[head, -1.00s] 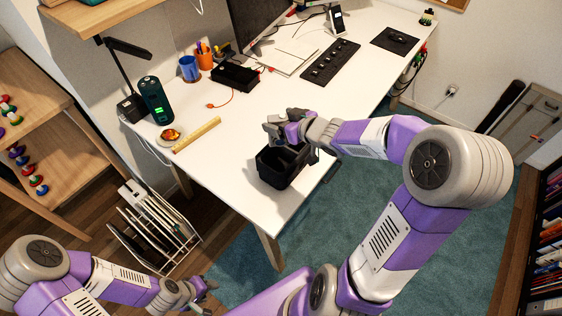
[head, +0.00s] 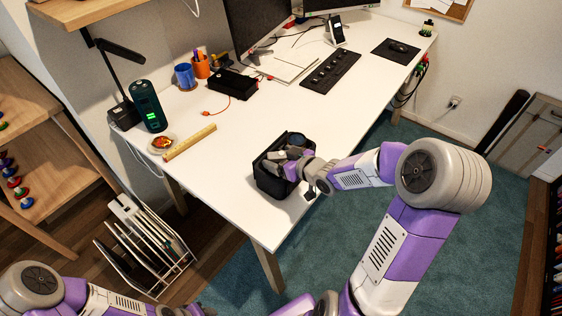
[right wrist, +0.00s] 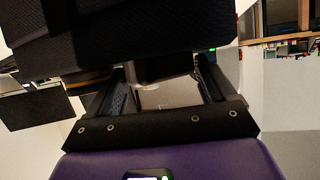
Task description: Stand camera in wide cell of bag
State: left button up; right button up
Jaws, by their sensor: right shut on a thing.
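The black open-topped bag (head: 268,182) stands on the white desk near its front edge. Its dark padded fabric (right wrist: 130,35) fills the top of the right wrist view. My right gripper (head: 280,158) reaches low into the bag's opening; its two fingers (right wrist: 162,88) are apart with a pale grey piece, taken as part of the camera (right wrist: 158,80), between them. Most of the held thing is hidden by the bag and fingers. A dark rounded thing (head: 298,140) shows at the bag's back; I cannot tell what it is. My left gripper is outside the frame.
The desk (head: 235,150) is clear left of the bag. A file rack (head: 145,240) stands on the floor.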

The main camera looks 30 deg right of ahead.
jog(key=o, duration=1.6)
jog(key=shift+f, duration=0.15)
jog(key=shift+o, duration=0.2)
jog(key=shift+r, duration=0.2)
jog(key=p+v, duration=0.5)
jog(key=v, duration=0.7)
jog(key=shift+p, duration=0.3)
